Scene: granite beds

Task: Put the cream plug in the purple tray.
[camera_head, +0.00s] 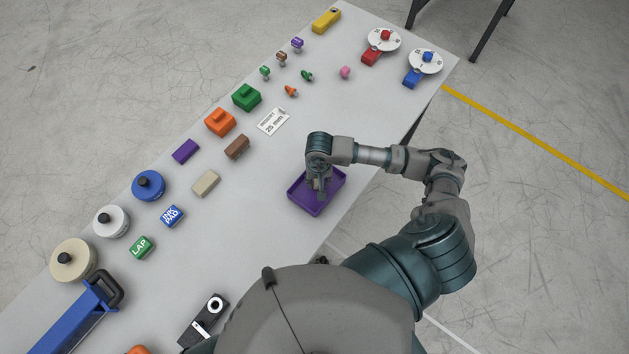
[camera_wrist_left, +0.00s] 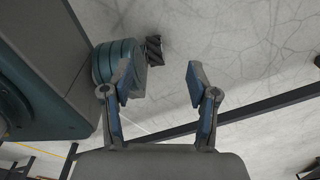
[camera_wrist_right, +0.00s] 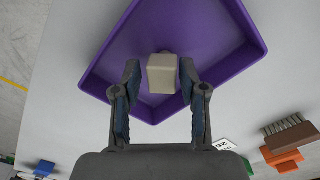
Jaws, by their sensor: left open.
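The purple tray (camera_head: 296,197) lies near the table's right edge in the head view. It also fills much of the right wrist view (camera_wrist_right: 215,72). My right gripper (camera_head: 320,194) is over the tray, pointing down. My left gripper (camera_wrist_left: 160,80) is open and empty, facing the floor.
Orange (camera_head: 220,122) and green (camera_head: 246,97) blocks, a brown block (camera_head: 237,147), a beige block (camera_head: 206,183) and a white card (camera_head: 273,122) lie left of the tray. Round pots stand further left. The table around the tray is clear.

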